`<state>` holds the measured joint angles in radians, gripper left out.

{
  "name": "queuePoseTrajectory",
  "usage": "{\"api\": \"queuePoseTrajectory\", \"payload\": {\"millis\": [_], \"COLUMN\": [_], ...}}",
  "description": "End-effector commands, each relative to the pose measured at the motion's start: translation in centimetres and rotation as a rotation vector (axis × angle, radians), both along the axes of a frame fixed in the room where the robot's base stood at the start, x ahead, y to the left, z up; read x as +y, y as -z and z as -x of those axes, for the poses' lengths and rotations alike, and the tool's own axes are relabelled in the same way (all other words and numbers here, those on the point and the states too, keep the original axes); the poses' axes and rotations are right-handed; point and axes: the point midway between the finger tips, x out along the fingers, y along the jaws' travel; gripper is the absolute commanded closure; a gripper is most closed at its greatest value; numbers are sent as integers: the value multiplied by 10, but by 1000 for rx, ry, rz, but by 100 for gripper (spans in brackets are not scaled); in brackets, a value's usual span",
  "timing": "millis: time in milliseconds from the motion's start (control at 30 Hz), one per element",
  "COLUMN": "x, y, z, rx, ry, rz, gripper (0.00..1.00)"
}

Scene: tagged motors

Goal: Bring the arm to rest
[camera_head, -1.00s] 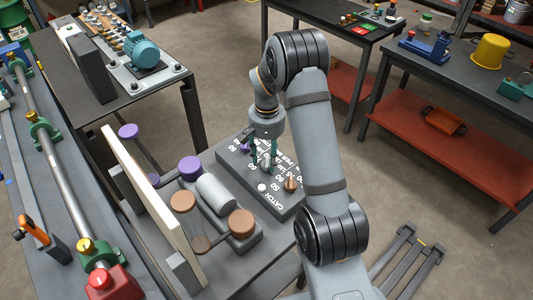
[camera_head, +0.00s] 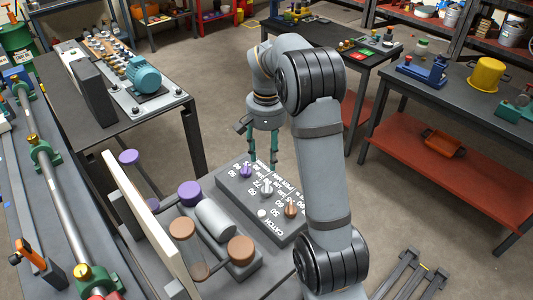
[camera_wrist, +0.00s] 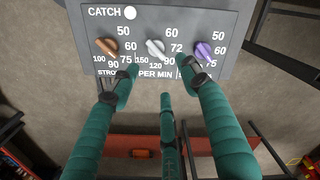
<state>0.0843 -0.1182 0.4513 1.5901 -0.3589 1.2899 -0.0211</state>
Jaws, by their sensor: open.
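My gripper (camera_head: 262,143) has green fingers. It is open and empty, hanging above the dark control panel (camera_head: 231,186) at the panel's far edge. In the wrist view the spread fingers (camera_wrist: 150,90) reach toward the panel (camera_wrist: 75,30). The panel carries an orange-brown knob (camera_wrist: 107,46), a white knob (camera_wrist: 155,48), a purple knob (camera_wrist: 204,50) and a round white CATCH button (camera_wrist: 130,12). The same brown (camera_head: 291,211), white (camera_head: 267,188) and purple (camera_head: 247,171) knobs show in the head view. No finger visibly grips a knob.
Left of the panel are a grey cylinder (camera_head: 215,218), purple and brown discs and an upright board (camera_head: 150,225). A bench with a teal motor (camera_head: 143,75) stands behind at left. Tables with red shelves (camera_head: 450,150) stand at right. Open floor lies between the benches.

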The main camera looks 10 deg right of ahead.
Motion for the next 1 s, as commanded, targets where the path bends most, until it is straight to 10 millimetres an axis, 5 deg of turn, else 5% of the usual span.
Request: {"api": "queuePoseTrajectory", "payload": {"millis": [467, 1000], "x": [-1, -2], "y": [11, 107], "z": [0, 2], "rx": [3, 8], "ry": [-1, 2], "rz": [1, 1], "gripper": [54, 54]}}
